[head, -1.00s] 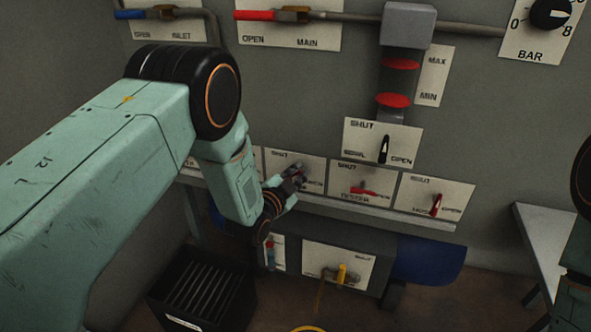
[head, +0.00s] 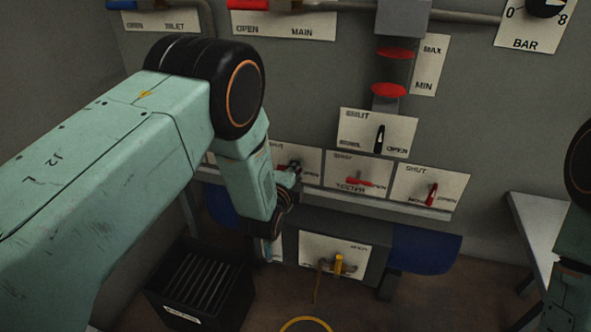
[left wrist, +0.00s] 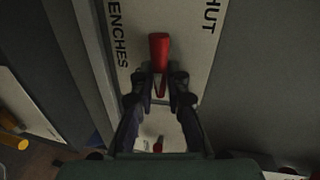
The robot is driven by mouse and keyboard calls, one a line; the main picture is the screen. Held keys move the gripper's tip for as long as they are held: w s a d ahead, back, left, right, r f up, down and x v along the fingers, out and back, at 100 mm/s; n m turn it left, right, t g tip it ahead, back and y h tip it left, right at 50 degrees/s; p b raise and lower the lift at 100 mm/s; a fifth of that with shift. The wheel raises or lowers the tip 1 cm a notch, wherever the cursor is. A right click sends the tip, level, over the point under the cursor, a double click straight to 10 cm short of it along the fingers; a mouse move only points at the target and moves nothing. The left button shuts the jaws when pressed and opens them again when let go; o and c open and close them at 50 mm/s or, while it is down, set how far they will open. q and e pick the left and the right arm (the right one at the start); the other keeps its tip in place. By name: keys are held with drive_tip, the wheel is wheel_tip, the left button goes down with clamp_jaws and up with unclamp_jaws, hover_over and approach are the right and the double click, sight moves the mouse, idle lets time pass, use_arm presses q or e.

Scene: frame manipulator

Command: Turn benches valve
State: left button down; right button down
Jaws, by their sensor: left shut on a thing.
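The benches valve's red handle (left wrist: 158,48) shows in the left wrist view, on a white plate (left wrist: 196,62) reading "ENCHES" and "HUT". The two dark fingers of my left gripper (left wrist: 160,88) are shut on its lower part. The handle runs lengthwise between the two words in that view. In the head view, my left gripper (head: 289,177) is at the valve plate (head: 309,162) on the wall panel and hides most of the handle. My right arm (head: 578,240) shows only at the right edge, its gripper out of view.
To the right are a tester valve (head: 360,181) with its red handle sideways and another red valve (head: 431,194) with its handle near upright. Below are a yellow lever (head: 338,263) and a black slatted bin (head: 202,287). A white table (head: 548,232) stands at right.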

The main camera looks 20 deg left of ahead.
use_arm(q)
drive_tip(key=shift+s+f+m, duration=0.1)
drive_tip(key=shift+f+m, duration=0.1)
drive_tip(key=shift+m, duration=0.1)
idle(0.4)
drive_tip(key=c, duration=1.3)
unclamp_jaws()
drive_tip(key=shift+r, duration=0.1)
drive_tip(key=s, duration=0.4)
drive_tip(key=s+r, duration=0.1)
drive_tip(key=s, duration=0.2)
drive_tip(key=s+r, duration=0.1)
drive_tip(key=s, duration=0.3)
drive_tip(key=shift+s+a+r, duration=0.15)
drive_tip(key=shift+s+r, duration=0.05)
drive_tip(key=shift+s, duration=0.15)
